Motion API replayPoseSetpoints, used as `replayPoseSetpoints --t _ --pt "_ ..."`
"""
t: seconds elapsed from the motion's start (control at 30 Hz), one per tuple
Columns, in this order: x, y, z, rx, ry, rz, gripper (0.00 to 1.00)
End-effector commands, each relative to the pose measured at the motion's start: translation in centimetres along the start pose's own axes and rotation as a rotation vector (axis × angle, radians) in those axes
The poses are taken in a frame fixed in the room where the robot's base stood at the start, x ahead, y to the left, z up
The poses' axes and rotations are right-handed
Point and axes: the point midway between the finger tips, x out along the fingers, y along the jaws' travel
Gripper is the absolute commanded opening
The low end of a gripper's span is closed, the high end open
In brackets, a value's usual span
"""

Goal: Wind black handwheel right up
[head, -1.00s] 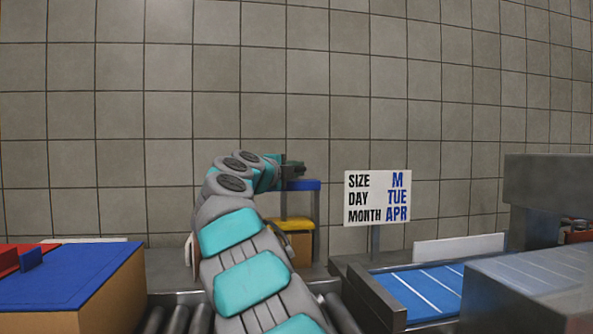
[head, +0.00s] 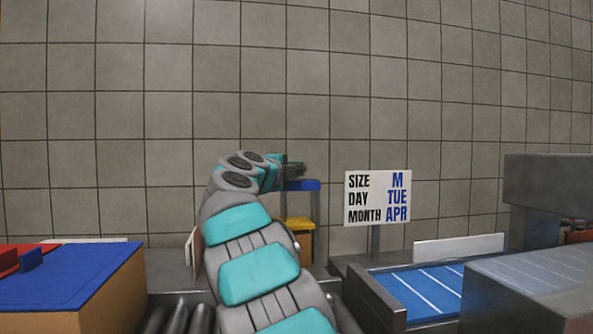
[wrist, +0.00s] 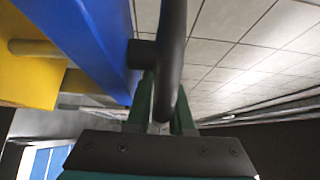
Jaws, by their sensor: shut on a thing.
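The black handwheel (wrist: 172,50) shows in the wrist view as a dark curved rim running down between my fingers, with a dark hub beside the blue frame. My gripper (wrist: 162,118) is shut on this rim. In the head view my gripper (head: 294,170) is small, just above the blue top (head: 303,185) of the press-like frame, and the handwheel cannot be made out clearly there. A yellow plate (head: 299,223) sits below the blue top. The yellow part (wrist: 28,75) and blue beam (wrist: 95,45) also show at left in the wrist view.
A sign (head: 377,198) reading SIZE M, DAY TUE, MONTH APR stands right of the frame. A blue striped belt (head: 425,293) and grey machine (head: 535,285) are at right. A blue-topped box (head: 70,275) is at left. A tiled wall stands behind.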

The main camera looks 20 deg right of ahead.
Motion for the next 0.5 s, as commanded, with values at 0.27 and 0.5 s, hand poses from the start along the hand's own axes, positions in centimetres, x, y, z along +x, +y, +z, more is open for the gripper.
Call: replayPoseSetpoints --t 0.27,0.5 --pt "0.06 0.19 0.29 0.0 -0.068 0.005 0.0" --pt "0.36 0.21 0.18 0.001 -0.123 0.005 0.0"
